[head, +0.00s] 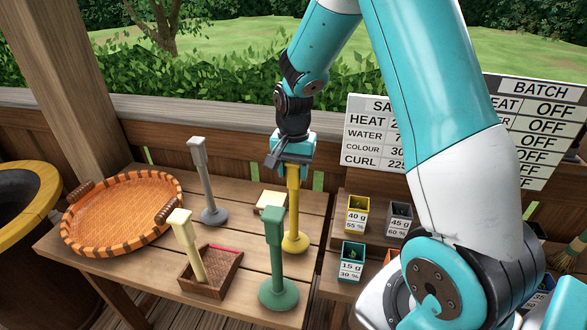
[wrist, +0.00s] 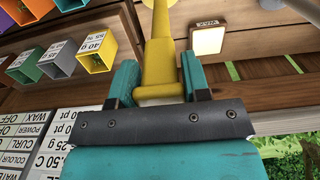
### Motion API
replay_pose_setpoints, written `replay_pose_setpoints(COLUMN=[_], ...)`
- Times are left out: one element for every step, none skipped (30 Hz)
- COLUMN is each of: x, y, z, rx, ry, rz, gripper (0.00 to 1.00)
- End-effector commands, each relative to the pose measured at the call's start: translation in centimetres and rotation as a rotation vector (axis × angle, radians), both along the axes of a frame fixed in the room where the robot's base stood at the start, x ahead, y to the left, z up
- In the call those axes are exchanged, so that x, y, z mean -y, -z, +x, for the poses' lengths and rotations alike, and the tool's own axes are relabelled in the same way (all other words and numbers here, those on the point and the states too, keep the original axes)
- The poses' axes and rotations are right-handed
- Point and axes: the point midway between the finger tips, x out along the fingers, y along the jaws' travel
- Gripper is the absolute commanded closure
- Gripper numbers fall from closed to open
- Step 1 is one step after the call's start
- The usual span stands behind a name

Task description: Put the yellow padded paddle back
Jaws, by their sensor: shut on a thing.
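The yellow paddle (head: 292,205) is upright in my gripper (head: 292,163). It has a slim shaft and a round base. My gripper is shut on its upper end, and its base is at the right part of the wooden table; I cannot tell if the base touches the top. In the wrist view the yellow paddle (wrist: 159,65) runs away from between my two teal fingers (wrist: 157,88).
A green paddle (head: 275,260) stands in front, a grey one (head: 205,180) behind left. A cream one (head: 188,245) stands in a wooden tray (head: 226,272). A wax block (head: 268,201) is close left of the yellow shaft. A round basket (head: 120,215) is left; labelled boxes (head: 357,215) are right.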

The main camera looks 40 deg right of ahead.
Motion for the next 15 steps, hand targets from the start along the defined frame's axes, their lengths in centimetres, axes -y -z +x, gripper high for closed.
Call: replay_pose_setpoints(x=[0.00,0.01,0.01,0.00,0.01,0.01,0.01,0.01,0.01,0.00,0.01,0.00,0.01,0.00,0.00], y=[0.09,0.29,0.48,0.56,0.60,0.62,0.62,0.62,0.62,0.64,0.69,0.82,0.94,0.93,0.88], z=[-0.03,-0.01,0.01,0.01,0.02,0.03,0.03,0.03,0.03,0.03,0.03,0.03,0.02,0.00,0.00], rx=[-0.003,0.000,0.001,0.001,0.001,0.003,0.003,0.003,0.002,0.002,0.002,0.001,0.001,0.001,0.001], ry=[0.000,0.000,0.000,0.000,0.000,0.000,0.000,0.000,0.000,0.000,0.000,0.000,0.000,0.000,0.000], rz=[0.000,0.000,0.000,0.000,0.000,0.000,0.000,0.000,-0.001,-0.001,-0.001,0.000,0.000,0.000,0.000], gripper=[1.00,1.00,1.00,1.00,1.00,1.00,1.00,1.00,1.00,1.00,1.00,1.00,1.00,0.52,0.43])
